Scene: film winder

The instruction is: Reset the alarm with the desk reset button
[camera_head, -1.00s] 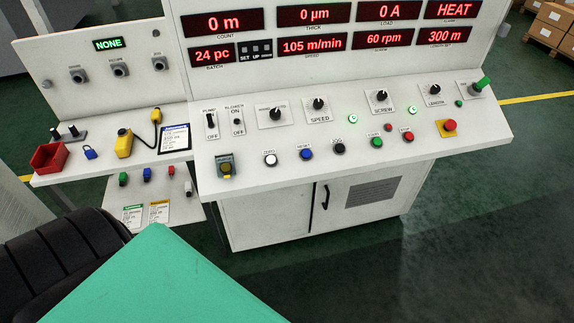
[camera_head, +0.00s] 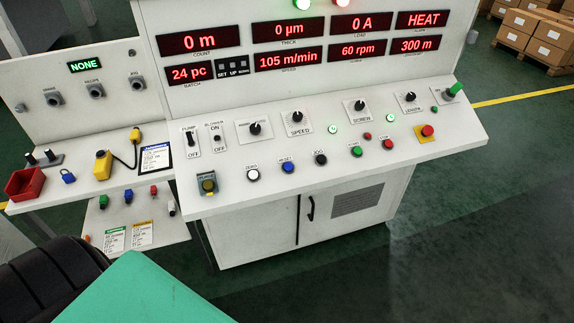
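The blue reset button (camera_head: 288,167) stands on the sloped white desk (camera_head: 330,178), between the white zero button (camera_head: 253,175) and the black jog button (camera_head: 320,159). Nothing touches it. The alarm display (camera_head: 423,19) at the upper right reads HEAT in red. A dark, ribbed part of my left arm shows at the lower left, well short of the desk. Neither gripper is in view.
A red emergency button (camera_head: 428,131) sits on a yellow plate at the desk's right, near green and red buttons. Knobs and switches line the desk's back. A side shelf holds a red bin (camera_head: 25,184) and a yellow pendant (camera_head: 103,165). Floor at the right is clear.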

